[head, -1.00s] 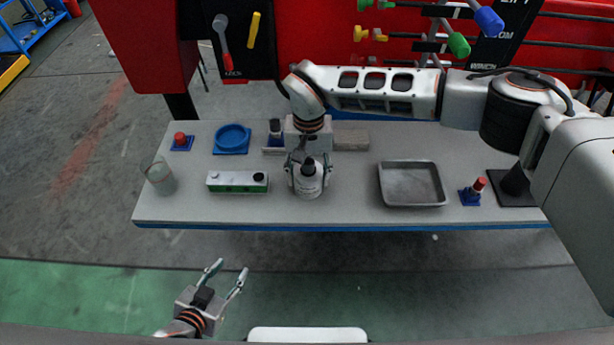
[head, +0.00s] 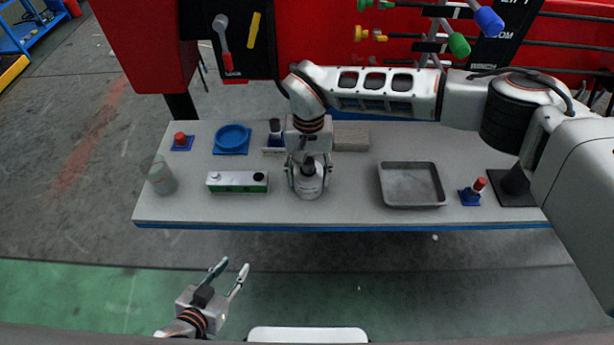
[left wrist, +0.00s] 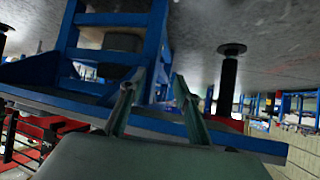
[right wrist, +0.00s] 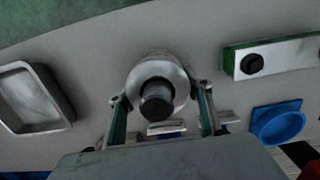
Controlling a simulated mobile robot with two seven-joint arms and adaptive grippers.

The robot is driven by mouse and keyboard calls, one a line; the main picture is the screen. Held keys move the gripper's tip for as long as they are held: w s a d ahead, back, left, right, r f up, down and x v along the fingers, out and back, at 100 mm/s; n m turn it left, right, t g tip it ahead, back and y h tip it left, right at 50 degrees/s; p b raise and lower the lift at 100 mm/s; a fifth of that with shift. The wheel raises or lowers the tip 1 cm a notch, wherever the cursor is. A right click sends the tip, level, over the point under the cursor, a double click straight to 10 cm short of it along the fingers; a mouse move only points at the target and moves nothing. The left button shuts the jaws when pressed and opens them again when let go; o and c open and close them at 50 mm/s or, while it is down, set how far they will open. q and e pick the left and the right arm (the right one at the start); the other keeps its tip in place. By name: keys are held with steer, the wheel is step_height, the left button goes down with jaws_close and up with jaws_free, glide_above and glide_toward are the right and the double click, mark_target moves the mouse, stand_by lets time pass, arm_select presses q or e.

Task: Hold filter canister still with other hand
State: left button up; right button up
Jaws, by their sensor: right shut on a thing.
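The filter canister (head: 309,187) is a pale grey-white cylinder with a dark cap, standing upright on the bench. In the right wrist view the canister (right wrist: 157,82) sits between the fingers, its dark cap facing the camera. My right gripper (head: 307,182) reaches down from above and is shut on the canister, one finger on each side. My left gripper (head: 234,272) is open and empty in front of the bench, below its front edge in the head view. The left wrist view shows its spread fingers (left wrist: 155,100) with nothing between them.
A green-and-white block (head: 238,182) lies left of the canister, with a clear beaker (head: 162,179) farther left. A blue dish (head: 231,138) stands behind. A metal tray (head: 411,204) and a red-topped blue stand (head: 470,196) are at right. The front bench strip is clear.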

mark_target(308, 170)
arm_select(q)
steer(key=w+d+r+n+t, duration=0.3)
steer(key=d+r+n, duration=0.2)
steer(key=r+n, duration=0.45)
steer(key=w+d+r+n+t+y, duration=0.15)
steer(key=d+r+n+t, duration=0.35)
steer(key=n, duration=0.7)
steer(key=w+d+r+n+t, duration=0.1)
steer(key=w+d+r+n, duration=0.25)
steer(key=r+n, duration=0.55)
steer(key=d+f+n+g+y, duration=0.25)
steer(key=d+n, duration=0.35)
steer(key=n, duration=0.3)
steer(key=shift+h, duration=0.4)
steer(key=shift+w+a+f, duration=0.1)
steer(key=shift+w+f, duration=0.1)
steer(key=shift+w, duration=1.95)
steer(key=shift+w+f, duration=0.15)
steer(key=shift+w, duration=1.95)
jaws_close()
